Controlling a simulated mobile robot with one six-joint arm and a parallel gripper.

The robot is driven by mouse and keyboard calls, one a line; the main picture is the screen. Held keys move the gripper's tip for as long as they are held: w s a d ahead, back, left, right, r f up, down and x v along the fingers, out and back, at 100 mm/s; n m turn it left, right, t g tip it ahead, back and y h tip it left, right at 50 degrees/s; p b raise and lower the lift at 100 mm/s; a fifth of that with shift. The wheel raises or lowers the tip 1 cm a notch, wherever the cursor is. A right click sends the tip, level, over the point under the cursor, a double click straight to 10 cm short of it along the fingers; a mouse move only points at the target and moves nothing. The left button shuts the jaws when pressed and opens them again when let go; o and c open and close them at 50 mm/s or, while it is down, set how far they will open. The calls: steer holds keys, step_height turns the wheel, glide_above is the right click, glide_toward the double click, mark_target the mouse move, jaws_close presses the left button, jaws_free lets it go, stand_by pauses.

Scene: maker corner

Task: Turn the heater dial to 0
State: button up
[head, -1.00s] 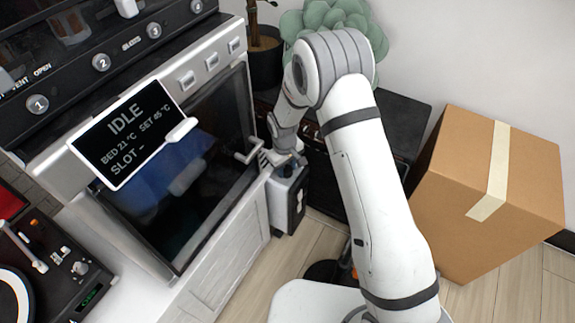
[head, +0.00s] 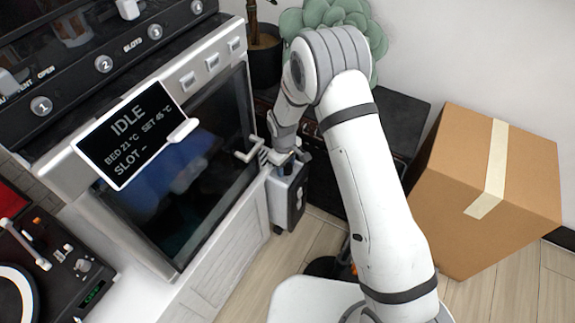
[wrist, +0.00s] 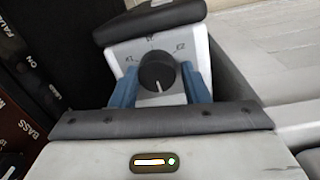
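The heater dial is a round black knob (wrist: 157,72) on a white panel (wrist: 122,58) in the wrist view. A short white line on its lower half points down in the picture. Marks reading like X1 and X2 show above it; a mark between them is unclear, and no 0 is visible. My gripper (wrist: 159,72) has its blue fingers on either side of the knob, with narrow gaps showing, so it looks open around it. In the head view my gripper (head: 273,158) is at the top of the small white heater (head: 281,203); the dial is hidden there.
An oven-like cabinet with a dark glass door (head: 190,170) and handle stands close left of my gripper. A display (head: 130,132) reads IDLE. A black box (head: 400,115) and plant (head: 320,22) are behind; a cardboard box (head: 465,215) is right. Some wooden floor is bare.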

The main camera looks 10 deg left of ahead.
mark_target(285, 168)
steer(key=o, duration=0.4)
steer(key=shift+c, duration=0.2)
steer(key=shift+s+r+p, duration=0.2)
steer(key=shift+r+p, duration=0.95)
steer(key=shift+r, duration=2.75)
steer(key=s+d+r+m+p, duration=0.15)
steer(key=d+r+p, duration=0.3)
steer(key=r, duration=0.55)
steer(key=s+d+r+m+p, duration=0.1)
steer(key=d+r+m+p, duration=0.15)
steer(key=d+r, duration=0.45)
steer(key=s+d+r+m+p, duration=0.1)
steer(key=s+d+r+p, duration=0.2)
steer(key=r, duration=0.9)
steer(key=s+d+r+m+p, duration=0.2)
steer(key=s+d+r+p, duration=0.2)
steer(key=r, duration=0.3)
steer(key=s+d+r+m+t+p, duration=0.1)
steer(key=s+d+r+m+p, duration=0.1)
steer(key=s+d+r+p, duration=0.2)
steer(key=s+d+r+m+t+p, duration=0.1)
steer(key=s+d+r+m+p, duration=0.2)
steer(key=s+r, duration=0.6)
step_height(285, 168, up, 2)
steer(key=shift+s+d+r+p, duration=0.1)
steer(key=shift+s+d+p, duration=0.15)
steer(key=shift+d+p, duration=0.75)
